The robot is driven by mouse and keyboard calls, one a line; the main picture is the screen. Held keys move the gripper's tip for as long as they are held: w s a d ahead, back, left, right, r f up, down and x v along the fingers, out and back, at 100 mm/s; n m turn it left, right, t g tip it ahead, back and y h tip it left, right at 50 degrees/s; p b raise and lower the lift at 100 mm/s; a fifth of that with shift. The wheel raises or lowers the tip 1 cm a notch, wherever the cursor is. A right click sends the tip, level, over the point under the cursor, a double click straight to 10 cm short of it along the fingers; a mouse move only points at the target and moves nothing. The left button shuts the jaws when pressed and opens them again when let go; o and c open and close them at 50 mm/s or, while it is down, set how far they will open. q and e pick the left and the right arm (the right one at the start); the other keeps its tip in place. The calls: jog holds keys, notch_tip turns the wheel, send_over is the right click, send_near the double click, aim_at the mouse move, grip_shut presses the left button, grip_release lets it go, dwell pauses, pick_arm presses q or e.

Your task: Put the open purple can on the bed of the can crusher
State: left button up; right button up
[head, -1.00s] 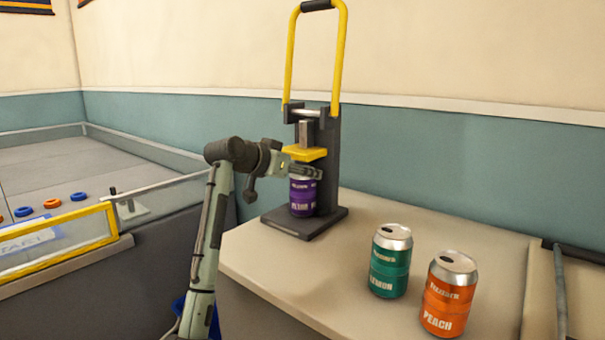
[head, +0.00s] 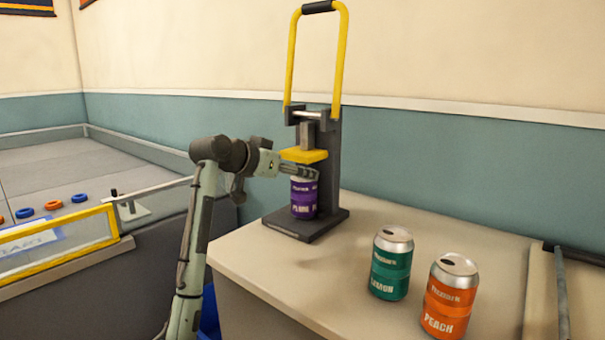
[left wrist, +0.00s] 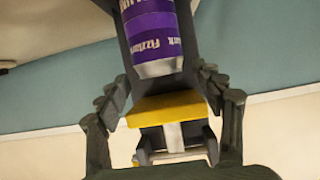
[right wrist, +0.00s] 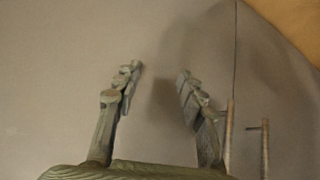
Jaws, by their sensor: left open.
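The purple can (head: 303,198) stands upright on the dark bed (head: 328,222) of the can crusher (head: 326,150), below its yellow press plate (head: 304,155). The crusher's yellow handle is up. My left gripper (head: 310,172) is at the upper part of the can, coming from the left. In the left wrist view the fingers (left wrist: 164,92) are spread, with the can (left wrist: 153,35) beyond the fingertips and apart from them. My right gripper (right wrist: 156,80) is open and empty in the right wrist view, over a plain grey surface.
A green lemon can (head: 391,264) and an orange peach can (head: 449,297) stand on the beige counter (head: 270,262) to the right of the crusher. A low-walled game field (head: 60,165) with rings lies at left.

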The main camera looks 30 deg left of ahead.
pick_arm(q)
jog(key=v, duration=0.8)
jog(key=shift+s, duration=0.35)
pick_arm(e)
jog(key=shift+s+d+f+g, duration=0.25)
jog(key=shift+s+d+g, duration=0.05)
jog(key=shift+s+d, duration=0.25)
pick_arm(q)
jog(key=shift+r, duration=0.1)
pick_arm(e)
jog(key=shift+a, duration=0.1)
